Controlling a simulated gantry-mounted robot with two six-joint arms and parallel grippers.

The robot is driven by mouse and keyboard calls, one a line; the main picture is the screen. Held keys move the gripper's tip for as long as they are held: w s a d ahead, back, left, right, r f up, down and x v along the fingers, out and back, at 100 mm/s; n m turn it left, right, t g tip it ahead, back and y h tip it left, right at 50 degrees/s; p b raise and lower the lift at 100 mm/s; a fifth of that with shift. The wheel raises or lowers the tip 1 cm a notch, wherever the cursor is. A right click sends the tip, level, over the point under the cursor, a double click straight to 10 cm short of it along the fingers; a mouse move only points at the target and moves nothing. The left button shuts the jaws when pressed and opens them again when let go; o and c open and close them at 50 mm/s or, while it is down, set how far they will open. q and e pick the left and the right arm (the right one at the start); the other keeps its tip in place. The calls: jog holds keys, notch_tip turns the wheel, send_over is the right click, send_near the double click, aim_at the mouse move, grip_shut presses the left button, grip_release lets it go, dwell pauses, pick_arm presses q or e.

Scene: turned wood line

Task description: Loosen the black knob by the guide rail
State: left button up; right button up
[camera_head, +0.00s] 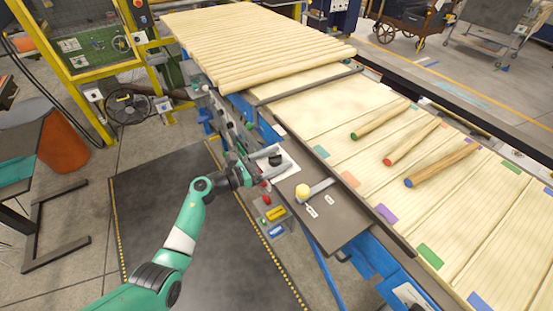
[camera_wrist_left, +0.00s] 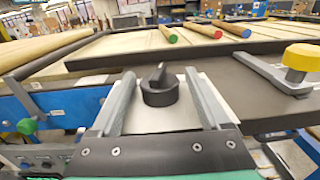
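The black knob (camera_head: 275,159) sits on a pale plate beside the conveyor edge; in the left wrist view the black knob (camera_wrist_left: 160,91) shows a raised pointer-like grip on top. My left gripper (camera_head: 272,161) reaches it from the left. In the left wrist view the two fingers of my left gripper (camera_wrist_left: 160,78) are spread, one on each side of the knob, with visible gaps, so it is not gripped. The dark guide rail (camera_wrist_left: 110,59) runs just beyond the knob. My right gripper is in neither view.
A yellow knob (camera_head: 302,191) on a grey lever stands on a dark plate near the black knob. Red, yellow and blue controls (camera_head: 275,213) sit below. Green-, red- and blue-ended turned rods (camera_head: 442,164) lie on the belt. Several pale rods (camera_head: 250,45) fill the far end.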

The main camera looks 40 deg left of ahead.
pick_arm(q)
grip_shut()
jog(key=n+y+p, duration=0.1)
jog(key=y+p, duration=0.1)
jog(key=n+y+p, duration=0.1)
jog(key=y+p, duration=0.1)
jog(key=shift+d+r+n+t, duration=0.1)
jog(key=shift+r+n+t, duration=0.2)
jog(key=shift+t, duration=0.1)
jog(key=shift+f+n+y+p, duration=0.2)
jog(key=shift+n+y+p, duration=0.45)
jog(key=shift+y, duration=0.45)
jog(key=shift+a+f+n+y, duration=0.1)
jog(key=shift+a+n+y, duration=0.1)
jog(key=shift+n+y, duration=0.2)
jog(key=shift+o, duration=0.3)
grip_release()
